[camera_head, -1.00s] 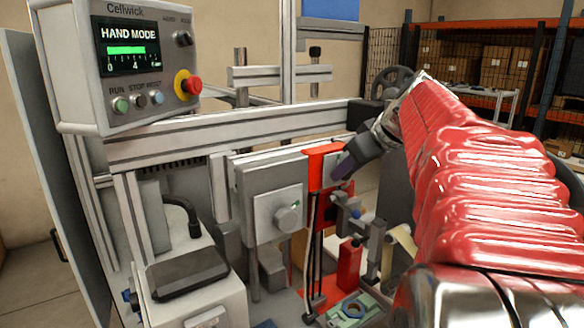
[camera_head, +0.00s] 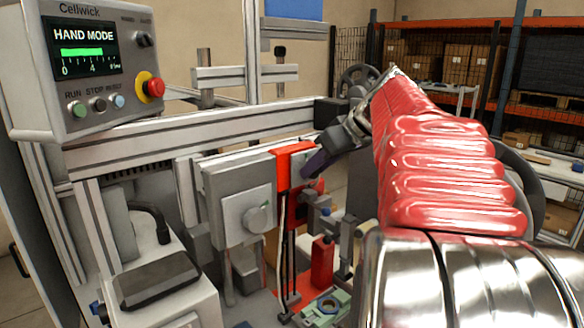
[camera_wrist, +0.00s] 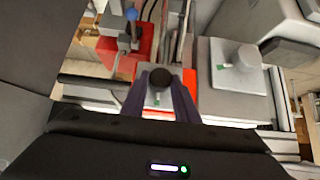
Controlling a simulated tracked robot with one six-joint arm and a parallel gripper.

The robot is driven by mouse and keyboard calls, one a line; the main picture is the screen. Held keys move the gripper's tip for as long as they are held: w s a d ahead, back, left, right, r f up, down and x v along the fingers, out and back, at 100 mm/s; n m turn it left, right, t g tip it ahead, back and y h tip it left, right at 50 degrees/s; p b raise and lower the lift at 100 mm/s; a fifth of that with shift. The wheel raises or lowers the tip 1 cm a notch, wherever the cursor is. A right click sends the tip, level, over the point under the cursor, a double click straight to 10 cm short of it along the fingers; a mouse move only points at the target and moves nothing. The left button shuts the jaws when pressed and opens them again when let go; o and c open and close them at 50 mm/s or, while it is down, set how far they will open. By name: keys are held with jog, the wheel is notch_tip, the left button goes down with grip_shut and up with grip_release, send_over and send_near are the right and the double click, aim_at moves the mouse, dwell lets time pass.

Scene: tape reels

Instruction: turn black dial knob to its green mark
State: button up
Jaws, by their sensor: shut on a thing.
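The black dial knob (camera_wrist: 160,77) sits on a small light grey plate in the wrist view. Its round dark top shows between the two dark purple fingers of my gripper (camera_wrist: 160,84), which is shut on it. A green mark (camera_wrist: 157,98) lies on the plate just below the knob in that view. I cannot make out a pointer on the knob. In the head view my gripper (camera_head: 313,163) reaches the plate on the red bracket (camera_head: 283,166) from the right, and the knob is hidden there.
A grey knob (camera_head: 258,219) on a grey housing stands left of the red bracket, with its own green mark (camera_wrist: 222,66) in the wrist view. A blue-tipped lever (camera_wrist: 132,15) is close by. A control box (camera_head: 85,60) reads HAND MODE. A frame beam (camera_head: 200,132) runs behind.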

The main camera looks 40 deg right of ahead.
jog(key=o, duration=1.1)
jog(key=shift+c, duration=0.2)
jog(key=v, duration=1.3)
jog(key=shift+s+r, duration=0.2)
jog(key=shift+s, duration=0.1)
jog(key=shift+a, duration=0.15)
